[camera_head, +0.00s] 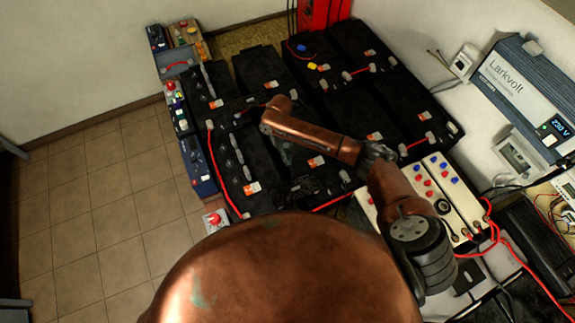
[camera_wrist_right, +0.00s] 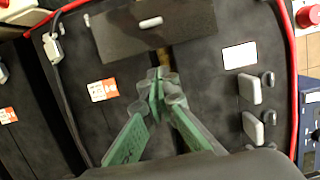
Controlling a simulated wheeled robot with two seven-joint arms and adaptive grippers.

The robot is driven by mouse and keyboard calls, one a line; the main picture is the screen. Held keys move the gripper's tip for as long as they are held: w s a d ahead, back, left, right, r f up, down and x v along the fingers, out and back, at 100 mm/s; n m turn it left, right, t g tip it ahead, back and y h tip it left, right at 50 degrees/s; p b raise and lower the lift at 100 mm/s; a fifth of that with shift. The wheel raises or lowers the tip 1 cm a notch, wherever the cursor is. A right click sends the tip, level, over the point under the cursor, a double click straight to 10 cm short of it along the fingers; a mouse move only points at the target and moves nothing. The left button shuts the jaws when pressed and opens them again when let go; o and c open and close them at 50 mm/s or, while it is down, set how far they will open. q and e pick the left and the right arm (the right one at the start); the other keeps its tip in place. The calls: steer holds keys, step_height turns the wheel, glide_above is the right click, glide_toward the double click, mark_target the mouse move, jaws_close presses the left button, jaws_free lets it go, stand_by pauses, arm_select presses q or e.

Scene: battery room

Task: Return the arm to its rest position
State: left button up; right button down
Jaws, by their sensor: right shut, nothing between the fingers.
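My right arm (camera_head: 312,135) comes in from the lower right of the head view and reaches out over a bank of black batteries (camera_head: 262,68). Its copper-coloured links are bent at the elbow, and its wrist end is above the batteries. In the wrist view my right gripper (camera_wrist_right: 160,84) shows green fingers with their tips together. It is shut and empty, above the dark battery tops (camera_wrist_right: 205,75); whether it touches them I cannot tell. In the head view the fingers are hard to make out against the black batteries. My left gripper is not in view.
A blue-grey Larkvolt unit (camera_head: 515,85) is on the right wall. Cream boxes with red and blue terminals (camera_head: 425,180) stand right of the batteries. Red cables (camera_head: 214,165) run along the batteries' left side. A red post (camera_head: 318,14) is at the back. The tiled floor (camera_head: 95,200) at left is clear.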

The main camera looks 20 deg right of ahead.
steer(key=shift+r, duration=0.3)
